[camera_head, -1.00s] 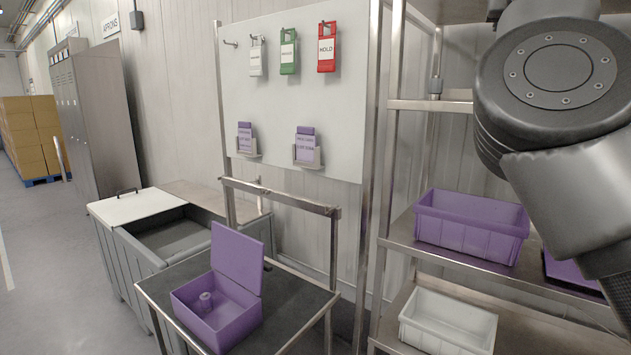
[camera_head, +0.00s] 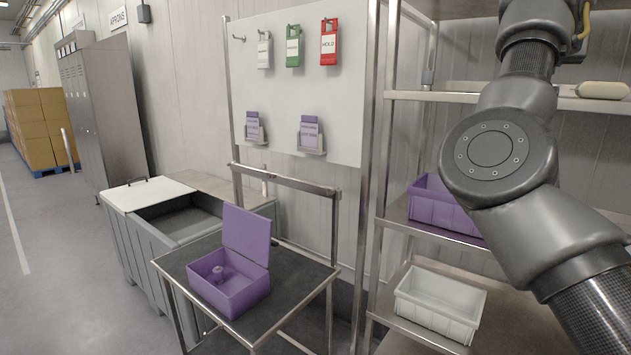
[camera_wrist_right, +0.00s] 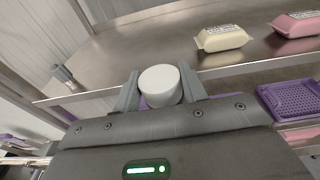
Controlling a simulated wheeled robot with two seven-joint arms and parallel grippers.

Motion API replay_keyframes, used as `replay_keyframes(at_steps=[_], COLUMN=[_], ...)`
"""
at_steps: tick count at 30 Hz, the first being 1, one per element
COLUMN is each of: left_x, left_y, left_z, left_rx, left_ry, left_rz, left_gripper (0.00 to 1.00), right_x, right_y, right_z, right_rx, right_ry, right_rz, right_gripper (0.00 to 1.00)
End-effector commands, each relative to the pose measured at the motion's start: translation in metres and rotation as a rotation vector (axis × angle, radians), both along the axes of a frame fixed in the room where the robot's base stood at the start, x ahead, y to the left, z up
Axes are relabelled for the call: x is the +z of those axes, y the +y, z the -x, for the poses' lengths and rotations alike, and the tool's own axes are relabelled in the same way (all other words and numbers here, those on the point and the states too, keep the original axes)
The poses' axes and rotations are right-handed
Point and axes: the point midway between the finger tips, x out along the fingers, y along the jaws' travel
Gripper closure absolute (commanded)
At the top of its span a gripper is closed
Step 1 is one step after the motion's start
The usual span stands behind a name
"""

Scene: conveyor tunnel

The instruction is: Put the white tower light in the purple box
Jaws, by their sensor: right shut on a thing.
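My right gripper (camera_wrist_right: 160,92) is shut on a round white thing, the white tower light (camera_wrist_right: 160,82), in the right wrist view. Its top end shows between the fingers; the rest is hidden. An open purple box (camera_head: 232,296) with a raised lid stands on a dark-topped table in the head view. A purple post-like piece (camera_head: 222,275) stands inside it. The right gripper is outside the head view, where only my right arm shows, at the right. The left gripper is in no view.
A steel shelf unit at right holds a purple bin (camera_head: 440,212), a white bin (camera_head: 440,305) and a cream package (camera_head: 603,90). The wrist view also shows a pink package (camera_wrist_right: 298,24) and a purple basket (camera_wrist_right: 292,104). A grey chest (camera_head: 130,240) stands left of the table.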

Motion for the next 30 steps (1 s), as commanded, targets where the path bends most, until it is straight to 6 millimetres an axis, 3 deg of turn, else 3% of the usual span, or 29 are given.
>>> replay_keyframes(at_steps=[9,14,17,20,26,30], left_x=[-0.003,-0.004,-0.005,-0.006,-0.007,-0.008], left_y=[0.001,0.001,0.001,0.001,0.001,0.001], left_z=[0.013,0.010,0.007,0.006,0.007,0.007], left_rx=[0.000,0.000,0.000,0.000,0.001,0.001], left_ry=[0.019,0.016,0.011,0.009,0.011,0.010], left_rz=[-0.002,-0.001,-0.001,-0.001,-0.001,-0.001], left_gripper=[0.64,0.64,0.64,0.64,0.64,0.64], right_x=[-0.111,-0.167,-0.200,-0.237,-0.323,-0.381], right_y=[-0.085,-0.098,-0.084,-0.056,0.028,0.081], right_z=[0.018,0.037,0.047,0.054,0.070,0.091], right_rx=[-0.253,-0.342,-0.340,-0.286,-0.060,0.109], right_ry=[0.006,0.002,-0.001,0.000,0.002,0.005], right_rz=[0.008,0.008,0.008,0.005,-0.006,-0.003], right_gripper=[0.99,0.99,0.99,0.99,0.99,0.99])
